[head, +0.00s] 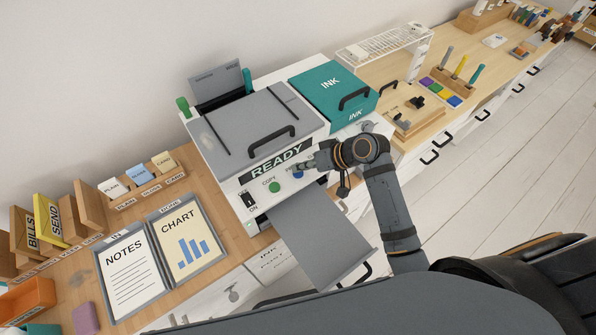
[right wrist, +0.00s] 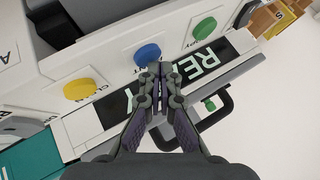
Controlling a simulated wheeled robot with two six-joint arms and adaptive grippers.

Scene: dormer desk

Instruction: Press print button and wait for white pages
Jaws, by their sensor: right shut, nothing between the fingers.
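The white printer (head: 235,187) stands on the wooden desk with its grey lid (head: 245,118) closed and its display (head: 276,161) reading READY. The blue print button (head: 298,174) is on its front panel, right of the green copy button (head: 274,187). My right gripper (head: 305,166) is shut and empty, close to the blue button. In the right wrist view the fingertips (right wrist: 160,72) are beside the blue button (right wrist: 148,54); I cannot tell whether they touch it. The grey output tray (head: 315,232) sticks out in front, bare. My left gripper is out of view.
A yellow button (right wrist: 80,89) lies on the other side of the blue one from the green (right wrist: 205,28). A teal ink cover (head: 325,90) is at the printer's right. A notes and chart folder (head: 135,280) lies left. White floor (head: 490,175) is open at right.

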